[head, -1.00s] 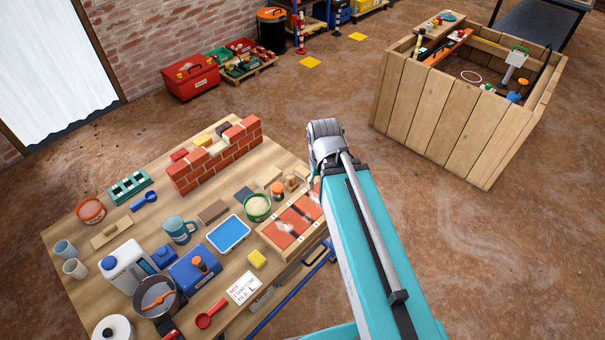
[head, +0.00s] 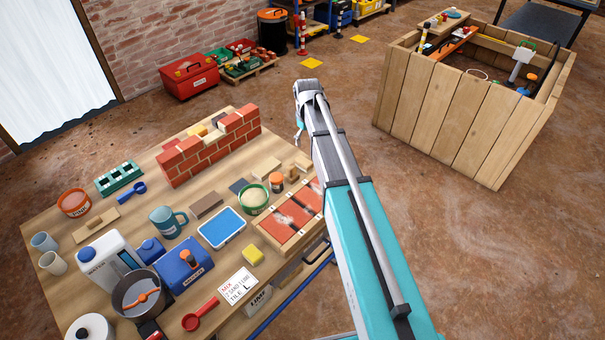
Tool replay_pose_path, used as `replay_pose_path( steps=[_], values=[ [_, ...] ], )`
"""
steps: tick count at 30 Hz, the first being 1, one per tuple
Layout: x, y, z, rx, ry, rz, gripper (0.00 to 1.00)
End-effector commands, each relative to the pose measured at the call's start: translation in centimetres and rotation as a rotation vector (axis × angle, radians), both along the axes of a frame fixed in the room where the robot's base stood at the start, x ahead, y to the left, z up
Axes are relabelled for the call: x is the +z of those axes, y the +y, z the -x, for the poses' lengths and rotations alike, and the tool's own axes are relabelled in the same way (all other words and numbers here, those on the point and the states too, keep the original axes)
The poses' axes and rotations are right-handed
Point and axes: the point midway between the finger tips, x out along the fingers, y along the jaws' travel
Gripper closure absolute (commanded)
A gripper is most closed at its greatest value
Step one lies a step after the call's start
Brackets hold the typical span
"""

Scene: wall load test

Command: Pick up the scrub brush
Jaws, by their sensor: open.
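I cannot pick out a scrub brush for certain in the head view. A flat wooden block (head: 266,167) and a wooden-handled float (head: 96,225) lie on the workbench (head: 55,208), but neither shows clear bristles. My arm crosses the middle of the view, right of the bench, and hides part of its right end. A thin teal and white piece of my arm shows just left of the elbow. My gripper is hidden behind the arm, so what it is near cannot be seen.
A small brick wall (head: 210,145) stands at the bench's back. A wooden crate (head: 455,115) stands on the floor at right; floor between is clear.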

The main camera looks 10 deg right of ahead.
Motion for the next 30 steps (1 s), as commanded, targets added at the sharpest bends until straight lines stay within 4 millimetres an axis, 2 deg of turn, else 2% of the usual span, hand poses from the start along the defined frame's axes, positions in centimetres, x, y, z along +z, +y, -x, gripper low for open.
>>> replay_pose_path(
  steps=[1, 3, 7, 22, 30],
  values=[
    [-1.4, 0.0, -2.1, 0.027, 0.0, 0.0, 0.06],
    [-2.0, 0.0, -3.5, 0.061, 0.0, 0.0, 0.06],
    [-2.6, 0.0, -5.0, 0.101, 0.0, 0.0, 0.06],
    [-2.7, 0.1, -5.2, 0.116, 0.0, 0.0, 0.06],
    [-4.1, 0.2, -5.2, 0.115, 0.0, 0.0, 0.06]
  ],
)
